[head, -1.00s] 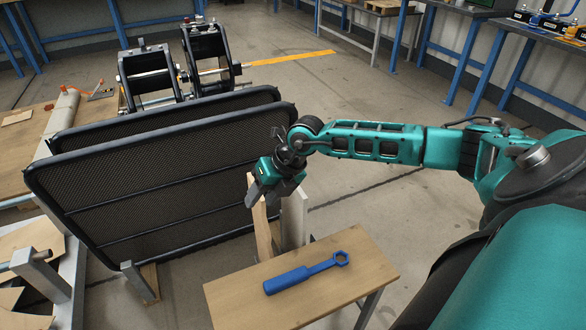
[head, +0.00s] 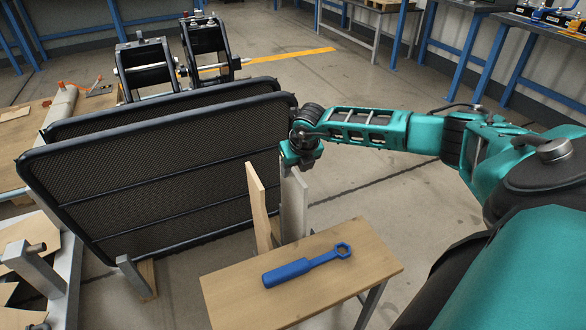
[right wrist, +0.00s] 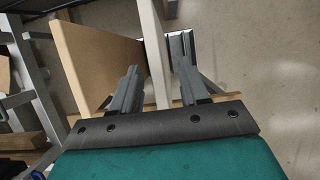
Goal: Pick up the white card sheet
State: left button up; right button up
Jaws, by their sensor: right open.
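The white card sheet (head: 293,207) stands upright on edge behind the small wooden table, beside a tan board (head: 258,207). In the right wrist view the sheet (right wrist: 155,52) shows edge-on and runs between the two fingers. My right gripper (head: 297,168) is at the sheet's top edge in the head view. Its fingers (right wrist: 158,82) are open, one on each side of the sheet, with a gap visible on both sides. The tan board (right wrist: 98,55) lies to the left of the left finger. My left gripper is not in view.
The small table (head: 325,285) holds a blue ring wrench (head: 305,266). Two large black mesh panels (head: 150,185) stand close to the left of my right gripper. Open floor (head: 390,200) lies to the right of the sheet.

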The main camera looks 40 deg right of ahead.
aim_at(294, 190)
jog(key=x, duration=0.2)
jog(key=b+x, duration=0.1)
jog(key=x, duration=0.1)
jog(key=shift+a, duration=0.2)
jog(key=shift+c, duration=0.4)
grip_shut()
